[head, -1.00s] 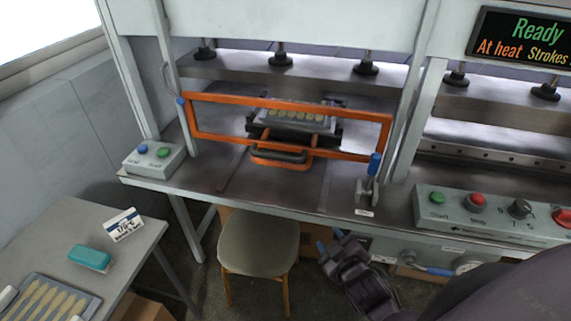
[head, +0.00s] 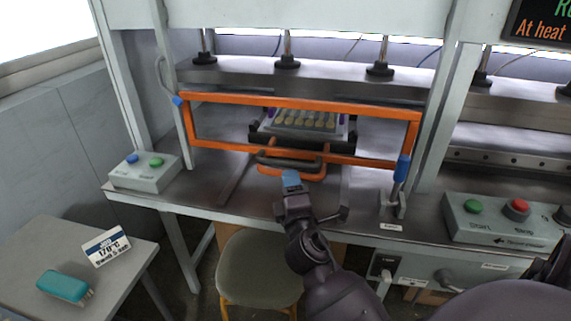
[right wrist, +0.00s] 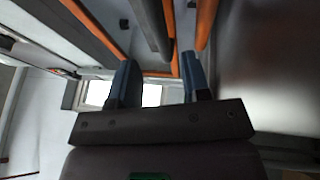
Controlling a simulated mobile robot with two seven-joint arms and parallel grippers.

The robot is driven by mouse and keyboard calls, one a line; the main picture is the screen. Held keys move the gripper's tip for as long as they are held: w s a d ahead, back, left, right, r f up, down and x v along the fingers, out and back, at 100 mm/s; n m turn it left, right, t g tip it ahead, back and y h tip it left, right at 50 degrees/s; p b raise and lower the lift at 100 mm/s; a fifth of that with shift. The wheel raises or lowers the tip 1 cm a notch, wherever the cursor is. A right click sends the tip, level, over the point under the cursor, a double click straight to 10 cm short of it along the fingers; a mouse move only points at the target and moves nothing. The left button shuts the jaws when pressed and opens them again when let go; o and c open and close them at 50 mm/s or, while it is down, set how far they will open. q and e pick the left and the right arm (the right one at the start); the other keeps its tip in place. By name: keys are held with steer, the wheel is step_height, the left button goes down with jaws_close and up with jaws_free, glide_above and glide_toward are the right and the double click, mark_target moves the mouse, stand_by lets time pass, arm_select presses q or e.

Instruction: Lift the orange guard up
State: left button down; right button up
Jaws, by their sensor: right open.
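The orange guard (head: 310,104) is a rectangular frame, upright across the front of the left press opening. At its lower middle is a dark grip bar (head: 270,160) with an orange loop around it. My right gripper (head: 291,178) is just in front of this bar, its blue fingertips hiding part of the loop. In the right wrist view, my right gripper (right wrist: 160,82) is open and empty, its two fingers apart. The dark bar (right wrist: 152,28) and orange bars lie ahead, roughly in line with the gap. Contact cannot be told. My left gripper is not in view.
Behind the guard sits a mould tray (head: 310,120) with spoon shapes. A stool (head: 258,265) is below. A side table (head: 50,250) holds a card and a teal brush.

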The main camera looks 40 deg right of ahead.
mark_target(285, 164)
steer(key=x, duration=0.7)
steer(key=shift+w+d, duration=0.1)
jaws_close()
